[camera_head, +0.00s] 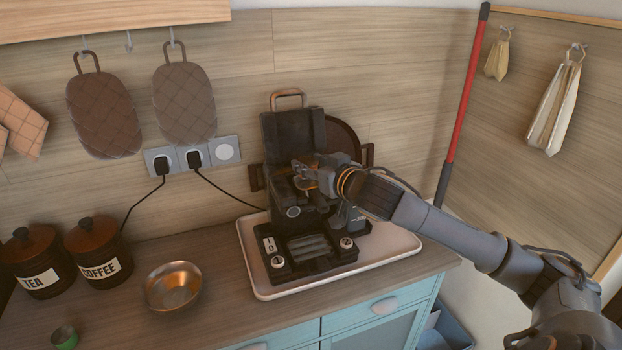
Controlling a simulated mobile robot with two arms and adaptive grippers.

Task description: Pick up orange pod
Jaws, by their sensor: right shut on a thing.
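My right gripper (304,178) reaches in from the right to the dark coffee machine (283,135). Its fingers are at the machine's front, below the raised upper part with its loop handle. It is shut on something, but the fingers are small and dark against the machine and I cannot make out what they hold. I cannot pick out an orange pod anywhere; the orange ring near the gripper is on my own wrist. My left gripper is not in view.
The machine stands on a white tray (262,291) on the wooden counter. A copper bowl (173,286), a coffee jar (97,252), a tea jar (38,262) and a small green container (64,338) are to the left.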

